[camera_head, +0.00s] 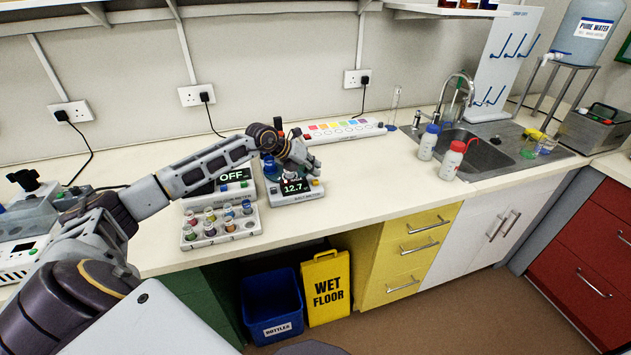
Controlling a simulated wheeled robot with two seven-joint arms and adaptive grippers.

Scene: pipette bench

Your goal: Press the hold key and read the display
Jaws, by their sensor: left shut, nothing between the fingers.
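A small grey meter (297,203) stands on the bench near its front edge. Its dark display (294,188) faces me and reads 12.7. Small coloured keys (316,184) show at the display's right side; their labels are too small to read, so I cannot tell which is the hold key. My left gripper (313,167) is shut and empty, pointing down over the back right of the meter. It hides part of the meter's top, and I cannot tell whether the fingertips touch it. My right gripper is not in view.
Left of the meter stands a device with a display reading OFF (234,176), partly behind my arm. A white rack (222,235) of capped vials sits in front of it. A colour-strip panel (345,131) lies behind. Bottles (452,161) stand by the sink. Bench right of the meter is clear.

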